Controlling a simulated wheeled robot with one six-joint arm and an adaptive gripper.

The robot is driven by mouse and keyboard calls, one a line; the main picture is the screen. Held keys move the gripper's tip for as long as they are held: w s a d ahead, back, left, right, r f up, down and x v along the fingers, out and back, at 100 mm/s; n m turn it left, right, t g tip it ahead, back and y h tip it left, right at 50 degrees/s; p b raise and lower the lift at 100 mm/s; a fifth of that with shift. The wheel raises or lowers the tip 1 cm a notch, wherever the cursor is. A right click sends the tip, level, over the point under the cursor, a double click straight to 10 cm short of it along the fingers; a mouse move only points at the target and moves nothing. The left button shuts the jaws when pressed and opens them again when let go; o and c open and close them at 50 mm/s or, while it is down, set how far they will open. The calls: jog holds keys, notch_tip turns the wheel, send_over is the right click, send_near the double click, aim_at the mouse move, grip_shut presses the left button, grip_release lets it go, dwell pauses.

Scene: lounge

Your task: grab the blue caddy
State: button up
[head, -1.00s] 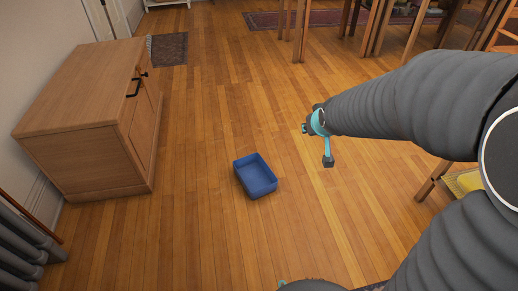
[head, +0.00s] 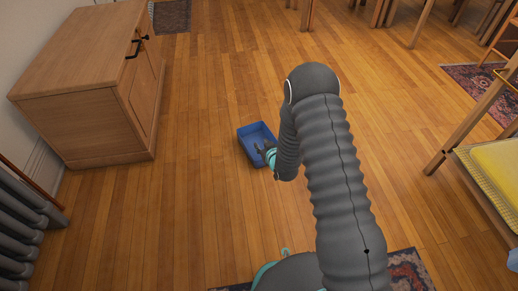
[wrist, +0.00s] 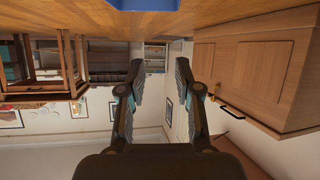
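The blue caddy (head: 256,136) is an open, shallow rectangular box on the wooden floor, near the middle of the head view. My gripper (head: 264,150) overlaps its near right part there, and my arm hides that corner. In the wrist view, which is upside down, only a strip of the caddy (wrist: 145,4) shows at the top edge. My gripper (wrist: 160,72) is open there, with its two fingers apart and nothing between them. The caddy is not between the fingers. I cannot tell whether a finger touches it.
A wooden cabinet (head: 90,85) with black handles stands to the left, with a radiator (head: 25,225) nearer. A chair with a yellow seat (head: 490,175) is at the right. A patterned rug (head: 405,270) lies in front. The floor around the caddy is mostly clear.

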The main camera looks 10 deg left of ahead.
notch_tip(320, 180, down, 7)
jog(key=s+a+y, duration=0.1)
jog(key=s+a, duration=0.1)
jog(key=s, duration=0.1)
jog(key=b+x, duration=0.1)
jog(key=x, duration=0.8)
jog(key=shift+d+r+b, duration=0.1)
jog(key=shift+d+b, duration=0.05)
jog(key=shift+b, duration=0.2)
jog(key=shift+d+b+x, duration=0.1)
jog(key=shift+b+x, duration=0.2)
jog(key=shift+x, duration=1)
jog(key=shift+d+b+x, duration=0.15)
jog(key=shift+b+x, duration=0.1)
jog(key=shift+x, duration=1.1)
jog(key=shift+w, duration=0.1)
jog(key=shift+c, duration=0.2)
grip_shut()
